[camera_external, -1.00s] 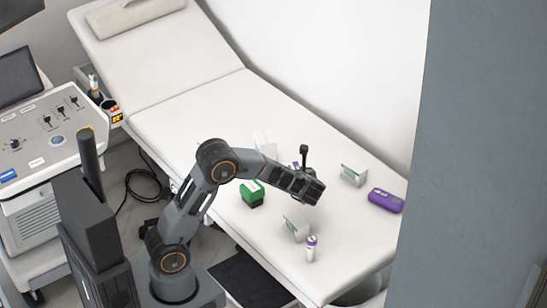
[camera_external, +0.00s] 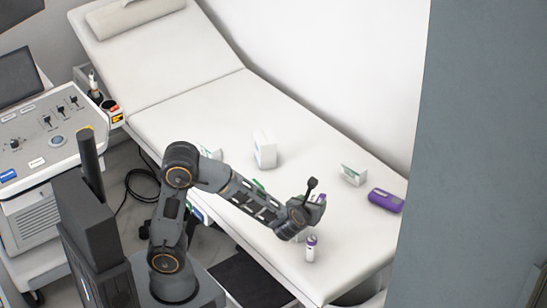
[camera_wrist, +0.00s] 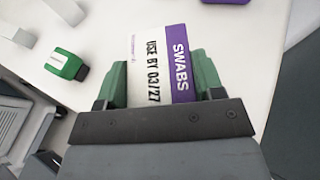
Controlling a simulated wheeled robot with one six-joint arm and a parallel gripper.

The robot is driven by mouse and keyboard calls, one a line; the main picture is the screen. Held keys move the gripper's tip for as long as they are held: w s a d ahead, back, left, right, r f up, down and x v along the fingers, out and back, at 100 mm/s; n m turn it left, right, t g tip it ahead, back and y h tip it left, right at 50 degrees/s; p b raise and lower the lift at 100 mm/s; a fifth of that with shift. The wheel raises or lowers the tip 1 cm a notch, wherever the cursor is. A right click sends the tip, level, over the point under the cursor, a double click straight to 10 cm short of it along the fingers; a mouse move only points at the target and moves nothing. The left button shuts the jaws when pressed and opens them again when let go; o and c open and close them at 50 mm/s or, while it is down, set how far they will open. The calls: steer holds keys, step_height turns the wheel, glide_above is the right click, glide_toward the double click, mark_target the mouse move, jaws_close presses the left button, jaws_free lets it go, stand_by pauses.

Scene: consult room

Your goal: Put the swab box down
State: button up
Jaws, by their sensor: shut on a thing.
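The swab box (camera_wrist: 148,62) is white with a purple band reading SWABS and a use-by date. In the wrist view it sits between the two green-padded fingers of my gripper (camera_wrist: 161,82), which is shut on it. In the external view my gripper (camera_external: 312,208) is over the near right part of the white couch (camera_external: 215,103), and only a bit of purple of the swab box (camera_external: 321,198) shows beside it. I cannot tell whether the box's underside touches the couch.
A small purple-and-white bottle (camera_external: 311,248) stands close below my gripper. A purple case (camera_external: 386,201), a small white-and-green box (camera_external: 353,174) and a tall white box (camera_external: 265,150) are on the couch. A green box (camera_wrist: 67,64) shows left in the wrist view.

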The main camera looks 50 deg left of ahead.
steer(key=w+d+f+m+h+b, duration=0.1)
steer(key=w+d+f, duration=0.15)
steer(key=w, duration=0.25)
steer(key=w+d+f, duration=0.2)
steer(key=w+f, duration=0.1)
steer(key=w, duration=0.2)
steer(key=b, duration=0.1)
glide_above(353, 235)
steer(key=f, duration=0.4)
steer(key=shift+s+f, duration=0.25)
steer(key=shift+w+f+b, duration=0.25)
steer(key=shift+f+b, duration=0.05)
steer(key=shift+f, duration=0.2)
steer(key=shift+f+b, duration=0.3)
steer(key=shift+f, duration=1)
steer(key=shift+f, duration=0.15)
steer(key=o, duration=0.9)
steer(key=shift+o, duration=0.2)
